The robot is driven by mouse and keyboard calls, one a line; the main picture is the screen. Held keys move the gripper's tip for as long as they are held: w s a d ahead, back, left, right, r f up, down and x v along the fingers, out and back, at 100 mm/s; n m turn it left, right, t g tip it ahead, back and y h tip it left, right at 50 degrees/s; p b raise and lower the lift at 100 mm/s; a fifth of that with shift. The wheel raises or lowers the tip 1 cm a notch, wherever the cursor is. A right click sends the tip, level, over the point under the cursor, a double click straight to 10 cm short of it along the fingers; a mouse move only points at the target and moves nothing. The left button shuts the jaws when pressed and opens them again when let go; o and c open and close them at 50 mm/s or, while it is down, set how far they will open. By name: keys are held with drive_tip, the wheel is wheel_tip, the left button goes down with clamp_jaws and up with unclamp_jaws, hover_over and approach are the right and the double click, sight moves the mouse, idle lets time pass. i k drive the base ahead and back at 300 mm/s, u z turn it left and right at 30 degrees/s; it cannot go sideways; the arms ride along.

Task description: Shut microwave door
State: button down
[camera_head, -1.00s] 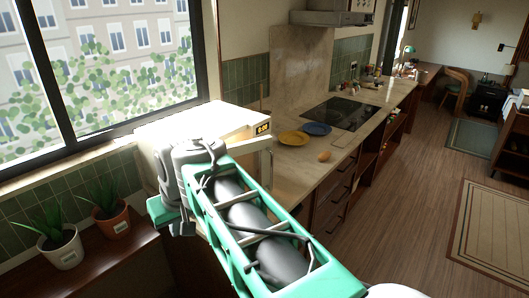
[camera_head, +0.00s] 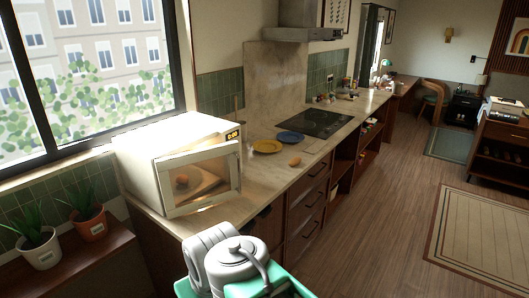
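The white microwave (camera_head: 140,165) stands on the counter below the window, with a lit display (camera_head: 232,134) at its upper right front. Its door (camera_head: 242,175) is ajar: hinged at the left, its right edge stands out from the body, leaving a gap below the display. Through the door's window I see the lit inside and a round brownish item (camera_head: 182,181). My arm's grey and green links are at the bottom middle, in front of and below the microwave. My gripper is out of view, so its opening and any contact with the door are hidden.
A yellow plate (camera_head: 267,147), a blue plate (camera_head: 290,137) and a brown egg-like item (camera_head: 295,162) lie on the counter (camera_head: 262,180) right of the microwave, before a black cooktop (camera_head: 315,123). Two potted plants (camera_head: 90,222) stand at left.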

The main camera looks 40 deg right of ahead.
sight(231, 148)
drive_tip(key=z, duration=0.3)
drive_tip(key=i, duration=1.2)
drive_tip(key=u, duration=0.65)
